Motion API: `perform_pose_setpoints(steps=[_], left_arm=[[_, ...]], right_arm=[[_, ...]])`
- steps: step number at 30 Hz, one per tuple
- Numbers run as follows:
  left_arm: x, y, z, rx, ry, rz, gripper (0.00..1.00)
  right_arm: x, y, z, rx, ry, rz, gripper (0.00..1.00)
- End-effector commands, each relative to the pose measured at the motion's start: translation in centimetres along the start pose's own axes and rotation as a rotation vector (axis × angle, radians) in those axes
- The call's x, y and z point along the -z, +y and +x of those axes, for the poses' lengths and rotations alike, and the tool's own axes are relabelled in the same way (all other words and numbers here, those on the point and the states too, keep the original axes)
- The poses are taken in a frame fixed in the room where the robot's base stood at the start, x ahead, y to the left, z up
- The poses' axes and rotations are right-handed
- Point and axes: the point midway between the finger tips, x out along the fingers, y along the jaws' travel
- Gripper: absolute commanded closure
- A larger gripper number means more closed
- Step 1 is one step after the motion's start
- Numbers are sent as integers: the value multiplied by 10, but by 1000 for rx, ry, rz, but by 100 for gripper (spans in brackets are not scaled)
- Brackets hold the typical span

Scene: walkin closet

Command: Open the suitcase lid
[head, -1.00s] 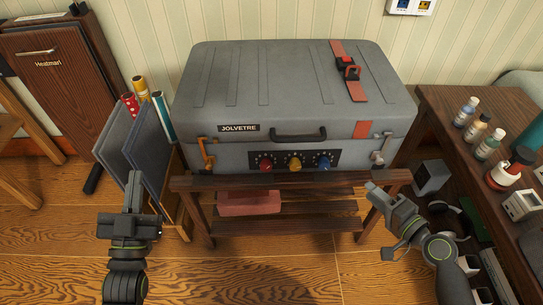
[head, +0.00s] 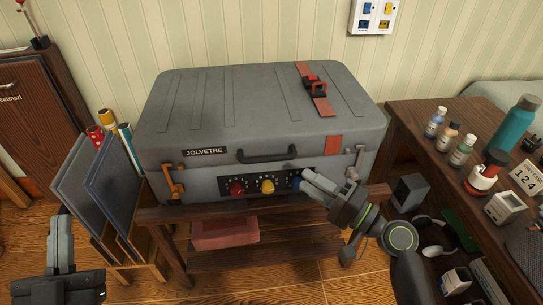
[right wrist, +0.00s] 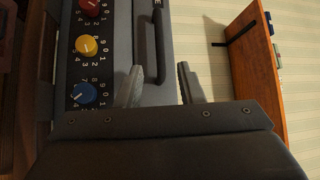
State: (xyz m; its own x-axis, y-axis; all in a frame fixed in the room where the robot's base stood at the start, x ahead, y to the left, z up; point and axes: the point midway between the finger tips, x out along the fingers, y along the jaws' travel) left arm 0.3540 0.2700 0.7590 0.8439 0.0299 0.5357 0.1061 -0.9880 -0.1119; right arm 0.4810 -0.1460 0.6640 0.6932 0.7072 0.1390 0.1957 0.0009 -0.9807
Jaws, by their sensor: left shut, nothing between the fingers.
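The grey suitcase (head: 250,110) lies on a wooden rack with its lid shut. A dark handle (head: 268,154) is on its front, above a dial panel with red (head: 237,188), yellow (head: 267,186) and blue dials. An orange latch (head: 174,182) is at front left, a grey latch (head: 354,165) at front right. A red strap with a buckle (head: 314,85) lies on the lid. My right gripper (head: 298,178) is at the front by the blue dial. In the right wrist view its fingers are apart, near the handle (right wrist: 158,45) and blue dial (right wrist: 83,93). My left gripper (head: 63,220) is shut, low at left.
A wooden rack (head: 270,206) holds the suitcase, with a pink box (head: 225,234) below. Panels and rolled tubes (head: 107,122) stand left. A side table (head: 420,125) with bottles and a clock is at right. Floor in front is open.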

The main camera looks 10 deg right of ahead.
Motion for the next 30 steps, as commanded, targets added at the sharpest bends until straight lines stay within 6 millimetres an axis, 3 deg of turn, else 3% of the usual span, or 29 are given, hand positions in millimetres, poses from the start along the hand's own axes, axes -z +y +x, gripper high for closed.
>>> perform_pose_setpoints(steps=[8,15,21,29,30], left_arm=[[-10,-1,-1,2,-54,-9,100],[2,0,0,-1,15,2,100],[8,1,0,-2,48,7,100],[9,1,0,-2,53,7,100],[9,1,0,-2,53,7,100]], right_arm=[[0,-1,59,4,-1,3,66],[0,1,96,1,0,0,66],[0,1,108,-1,0,0,66],[0,1,109,-2,0,0,66],[0,1,109,-1,0,0,70]])
